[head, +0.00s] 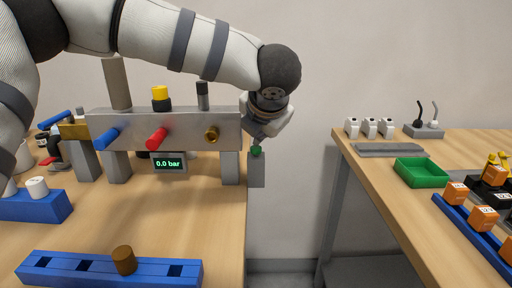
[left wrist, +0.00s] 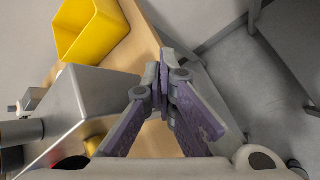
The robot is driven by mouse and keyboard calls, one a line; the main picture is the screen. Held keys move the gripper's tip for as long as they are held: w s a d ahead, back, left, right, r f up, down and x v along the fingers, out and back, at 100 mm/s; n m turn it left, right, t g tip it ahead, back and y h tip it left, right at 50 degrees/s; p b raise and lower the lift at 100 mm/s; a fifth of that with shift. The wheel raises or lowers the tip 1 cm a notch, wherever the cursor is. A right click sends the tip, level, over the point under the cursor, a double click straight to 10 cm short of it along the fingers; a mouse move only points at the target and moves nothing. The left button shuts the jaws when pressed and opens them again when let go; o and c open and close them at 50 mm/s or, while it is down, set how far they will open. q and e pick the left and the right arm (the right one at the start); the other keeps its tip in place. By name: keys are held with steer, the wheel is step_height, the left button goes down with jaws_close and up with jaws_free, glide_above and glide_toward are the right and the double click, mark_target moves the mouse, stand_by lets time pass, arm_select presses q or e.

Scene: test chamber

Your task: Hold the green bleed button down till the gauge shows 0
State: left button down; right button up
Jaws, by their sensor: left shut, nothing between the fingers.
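The green bleed button (head: 256,151) sits on top of a small grey box (head: 256,172) at the right end of the metal manifold block (head: 228,119). My left gripper (head: 257,143) is shut and empty, pointing down with its fingertips right at the button. I cannot tell how far the button is pressed. The gauge (head: 168,163) under the block reads 0.0 bar in green digits. In the left wrist view the shut fingers (left wrist: 163,82) hide the button, and the manifold block (left wrist: 92,98) is to their left. My right gripper is not in view.
Blue (head: 106,138) and red (head: 156,138) knobs and a brass fitting (head: 211,135) stick out of the block's front. A blue rack (head: 60,268) lies at the table's front. A gap separates this table from the right one, with a green tray (head: 421,173). A yellow bin (left wrist: 88,32) is near the table edge.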

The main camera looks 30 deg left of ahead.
mark_target(260, 148)
arm_select(q)
steer(key=shift+r, duration=0.45)
steer(key=shift+r, duration=2.55)
steer(key=shift+f, duration=0.1)
